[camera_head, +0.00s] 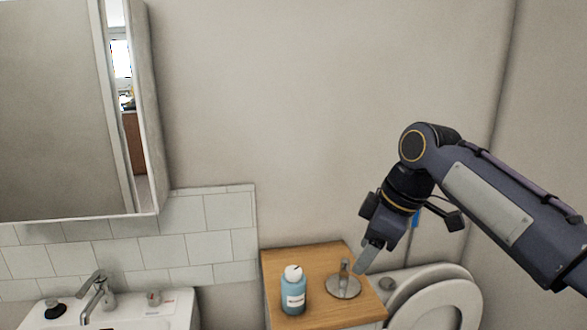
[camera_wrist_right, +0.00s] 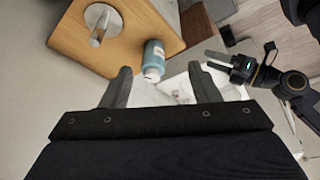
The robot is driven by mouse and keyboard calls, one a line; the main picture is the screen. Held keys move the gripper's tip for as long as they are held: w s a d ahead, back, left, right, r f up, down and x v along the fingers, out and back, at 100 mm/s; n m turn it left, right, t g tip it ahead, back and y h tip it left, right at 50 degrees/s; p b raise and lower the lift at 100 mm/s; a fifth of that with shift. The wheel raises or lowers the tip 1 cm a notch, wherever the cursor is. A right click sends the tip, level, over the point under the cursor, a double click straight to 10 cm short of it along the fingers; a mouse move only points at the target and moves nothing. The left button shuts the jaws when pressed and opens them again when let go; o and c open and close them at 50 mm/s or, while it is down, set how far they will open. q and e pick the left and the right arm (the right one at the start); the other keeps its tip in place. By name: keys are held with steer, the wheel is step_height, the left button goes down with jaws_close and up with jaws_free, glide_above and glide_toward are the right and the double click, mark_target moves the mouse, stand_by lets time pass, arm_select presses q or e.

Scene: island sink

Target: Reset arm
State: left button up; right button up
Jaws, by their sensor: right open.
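My right gripper (camera_head: 368,256) hangs from its raised arm over the right end of a wooden top, tilted down. In the right wrist view its two fingers (camera_wrist_right: 158,72) are spread apart with nothing held between them. A blue bottle with a white cap (camera_head: 293,294) stands upright on the wooden top, left of the gripper and apart from it. The bottle also shows beyond the fingers in the wrist view (camera_wrist_right: 154,56). My left gripper (camera_wrist_right: 236,64) shows small at the right of the wrist view, and its opening is unclear. It is outside the head view.
A metal fitting on a round base (camera_head: 343,286) stands on the wooden top (camera_head: 310,258), close to the right gripper. A toilet (camera_head: 440,300) is at the lower right. A sink with a faucet (camera_head: 98,296) is at the lower left, below a mirror cabinet (camera_head: 60,110).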

arm_select(q)
steer(key=s+a+r+g, duration=0.2)
steer(key=s+a, duration=0.2)
steer(key=s, duration=0.5)
steer(key=s+a+r+g, duration=0.2)
steer(key=s+a+g, duration=0.1)
steer(key=s, duration=0.7)
steer(key=shift+s+a+g, duration=0.2)
steer(key=shift+a+g, duration=0.1)
steer(key=shift+a, duration=0.2)
arm_select(e)
steer(key=s+d+f+m+t, duration=0.1)
steer(key=s+d+f+m, duration=0.3)
steer(key=s+f+m, duration=0.3)
steer(key=s+d+f+m+t, duration=0.2)
steer(key=s+f+m, duration=0.6)
steer(key=s+f, duration=0.4)
steer(key=s+d, duration=0.1)
steer(key=s, duration=0.4)
steer(key=shift+s+d, duration=0.25)
steer(key=shift+d, duration=0.1)
steer(key=shift+c, duration=0.5)
